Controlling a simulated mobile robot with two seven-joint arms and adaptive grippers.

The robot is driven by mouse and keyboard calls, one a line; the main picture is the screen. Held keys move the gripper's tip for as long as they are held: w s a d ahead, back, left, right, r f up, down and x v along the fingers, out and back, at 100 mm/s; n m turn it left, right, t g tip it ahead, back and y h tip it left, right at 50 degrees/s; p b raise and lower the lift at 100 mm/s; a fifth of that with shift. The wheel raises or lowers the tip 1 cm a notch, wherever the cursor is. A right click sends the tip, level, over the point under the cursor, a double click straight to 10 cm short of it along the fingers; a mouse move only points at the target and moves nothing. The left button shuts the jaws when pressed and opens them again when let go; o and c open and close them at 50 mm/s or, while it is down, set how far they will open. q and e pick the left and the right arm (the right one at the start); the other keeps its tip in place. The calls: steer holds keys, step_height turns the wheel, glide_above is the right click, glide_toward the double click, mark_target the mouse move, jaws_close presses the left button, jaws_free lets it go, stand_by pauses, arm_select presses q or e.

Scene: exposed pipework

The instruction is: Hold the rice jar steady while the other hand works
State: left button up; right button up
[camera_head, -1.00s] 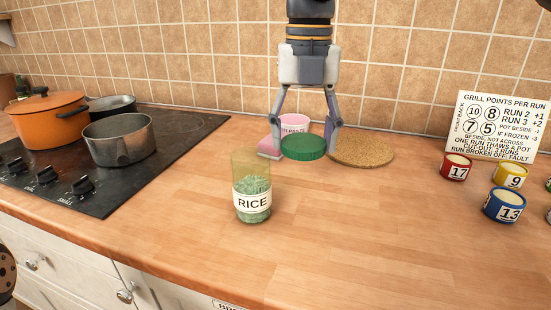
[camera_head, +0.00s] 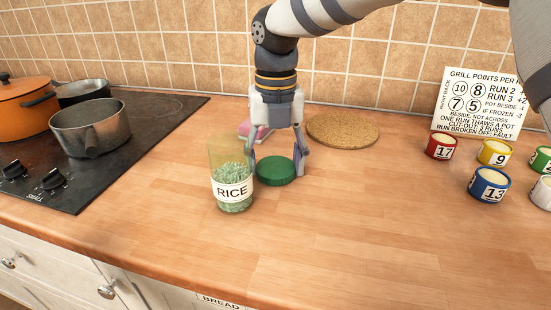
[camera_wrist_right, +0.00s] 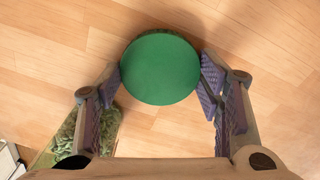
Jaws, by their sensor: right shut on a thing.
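The rice jar (camera_head: 232,178) is clear, labelled RICE and partly full of green-tinted grains. It stands upright on the counter with no lid on top, and no gripper holds it. Part of the jar shows at lower left in the right wrist view (camera_wrist_right: 72,140). My right gripper (camera_head: 280,172) points down just right of the jar, shut on a round green lid (camera_head: 275,170). The lid lies flat between the fingers in the right wrist view (camera_wrist_right: 160,69). I cannot tell whether it touches the counter. My left gripper is out of view.
A hob (camera_head: 150,137) with an orange pot (camera_head: 22,108) and a grey saucepan (camera_head: 90,130) is at left. A cork mat (camera_head: 343,130) lies behind. Several numbered pots, including a blue one (camera_head: 489,186), and a points sign (camera_head: 482,103) are at right. The front middle counter is clear.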

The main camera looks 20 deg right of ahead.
steer(key=shift+f, duration=0.1)
steer(key=o, duration=0.8)
steer(key=shift+f, duration=0.1)
steer(key=o, duration=0.5)
